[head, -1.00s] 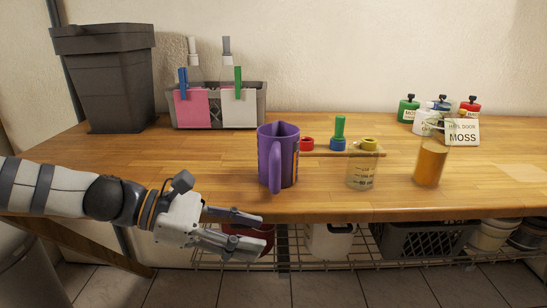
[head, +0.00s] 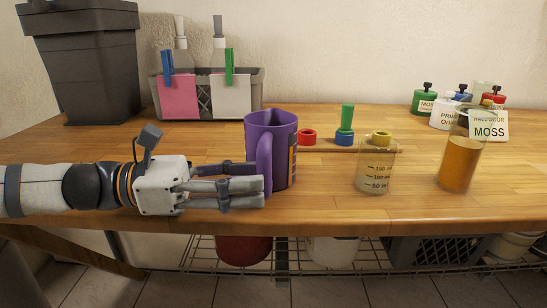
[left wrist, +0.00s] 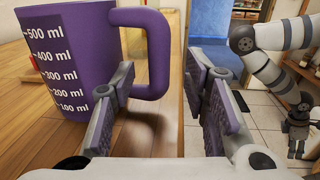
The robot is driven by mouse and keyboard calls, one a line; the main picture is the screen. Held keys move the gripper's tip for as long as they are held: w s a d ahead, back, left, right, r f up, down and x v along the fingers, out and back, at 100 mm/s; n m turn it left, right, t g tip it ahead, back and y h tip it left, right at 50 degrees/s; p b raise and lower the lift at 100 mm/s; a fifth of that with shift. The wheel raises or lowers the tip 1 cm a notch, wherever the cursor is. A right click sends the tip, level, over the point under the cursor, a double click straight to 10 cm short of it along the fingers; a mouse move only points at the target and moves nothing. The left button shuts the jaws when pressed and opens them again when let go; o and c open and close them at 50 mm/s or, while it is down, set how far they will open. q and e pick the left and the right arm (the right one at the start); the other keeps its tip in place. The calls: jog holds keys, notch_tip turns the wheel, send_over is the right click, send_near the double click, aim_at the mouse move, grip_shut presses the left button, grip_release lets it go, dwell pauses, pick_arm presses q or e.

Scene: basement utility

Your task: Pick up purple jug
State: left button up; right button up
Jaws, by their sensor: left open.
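The purple jug (head: 281,140) stands upright on the wooden bench, its handle toward me. In the left wrist view the jug (left wrist: 80,55) shows white ml markings at the left, with its handle (left wrist: 158,50) at upper middle. My left gripper (head: 262,185) is open at the jug's near left side, its fingers overlapping the lower handle in the head view. In the left wrist view the handle lies ahead, between the left finger and the gap of the open jaws (left wrist: 165,88). I cannot tell whether a finger touches it. My right gripper (left wrist: 298,130) shows small and dark, its jaws unclear.
A glass beaker (head: 376,166) and an amber-filled glass (head: 459,163) stand right of the jug. Behind are colored rings on a board (head: 375,150), a grey basket (head: 252,92), a dark pot (head: 92,70) and labeled bottles (head: 446,115). The bench's front right is clear.

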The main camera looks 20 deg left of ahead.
aim_at(267, 146)
pick_arm(q)
jog(key=d, duration=0.1)
jog(key=w+d+f, duration=0.1)
jog(key=shift+w+d+b, duration=0.1)
jog(key=shift+d+b, duration=0.25)
jog(key=shift+b, duration=0.05)
jog(key=shift+d+r, duration=0.15)
jog(key=shift+r, duration=0.25)
jog(key=shift+c, duration=0.2)
pick_arm(e)
jog(key=shift+s+f, duration=0.65)
jog(key=shift+f, duration=0.1)
pick_arm(q)
grip_shut()
jog(key=shift+r, duration=0.15)
jog(key=shift+r, duration=0.35)
notch_tip(267, 146, up, 4)
jog(key=shift+d+f+p, duration=0.15)
jog(key=shift+f+p, duration=0.1)
jog(key=shift+p, duration=0.55)
jog(key=s+d+r+b, duration=0.3)
jog(key=s+d+r, duration=0.2)
jog(key=d+r, duration=0.3)
jog(key=d, duration=0.4)
jog(key=shift+d+r, duration=0.3)
pick_arm(e)
jog(key=shift+s+f+g, duration=0.5)
jog(key=shift+s+f, duration=0.2)
jog(key=shift+f, duration=0.2)
